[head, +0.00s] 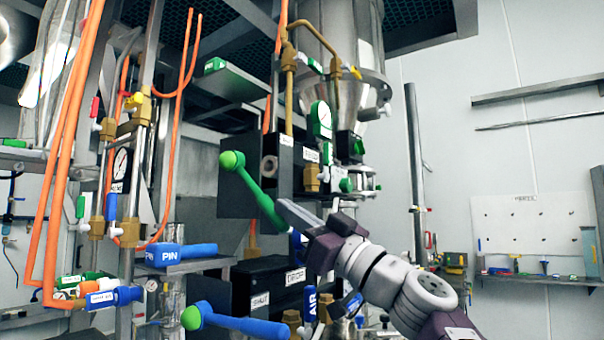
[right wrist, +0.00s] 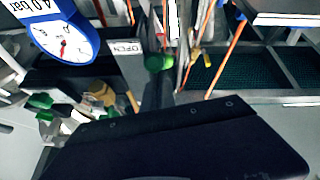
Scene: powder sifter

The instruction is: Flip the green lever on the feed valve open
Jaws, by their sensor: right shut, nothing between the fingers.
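The green lever (head: 260,195) slants from a bright green ball knob (head: 232,160) at its upper left down to the right, in front of a black box. Its lower end is close to my right gripper (head: 285,206). The gripper is shut with nothing in it, and its tip overlaps the lever in the head view; I cannot tell whether they touch. In the right wrist view, the dark gripper body (right wrist: 180,140) fills the bottom, with a green knob (right wrist: 158,62) beyond it and an "OPEN" label (right wrist: 127,47) beside it. My left gripper is not in view.
A blue "PIN" block (head: 180,254) sits on a shelf. Orange hoses (head: 70,150) and pipes crowd the left. A blue-rimmed gauge (right wrist: 65,40) is close in the wrist view.

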